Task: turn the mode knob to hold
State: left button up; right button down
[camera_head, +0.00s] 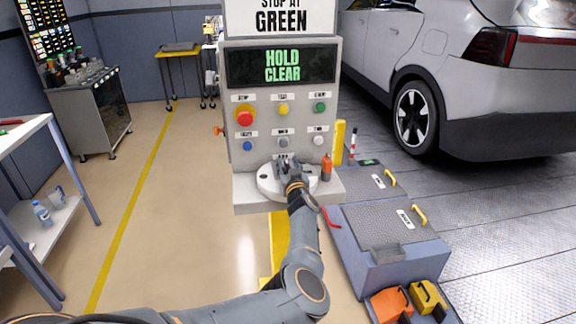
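The control pedestal (233,150) stands in the middle, with a dark display (282,66) reading "HOLD CLEAR" in green. A pale round dial plate (268,184) lies on the ledge at its foot. My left gripper (287,168) is at this plate, reaching in from below. Its fingers are small and dark here, and I cannot tell whether they are open or shut. The mode knob is not clearly visible; the gripper may cover it. My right gripper is not in view.
Labelled buttons sit above the ledge, including a red one (245,115), a yellow one (283,110) and a green one (320,107). An orange object (327,168) stands at the ledge's right.

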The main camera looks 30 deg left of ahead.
pick_arm(q)
notch_tip(320, 180, up, 10)
dwell(0.6)
jog(key=shift+a+f, duration=0.1)
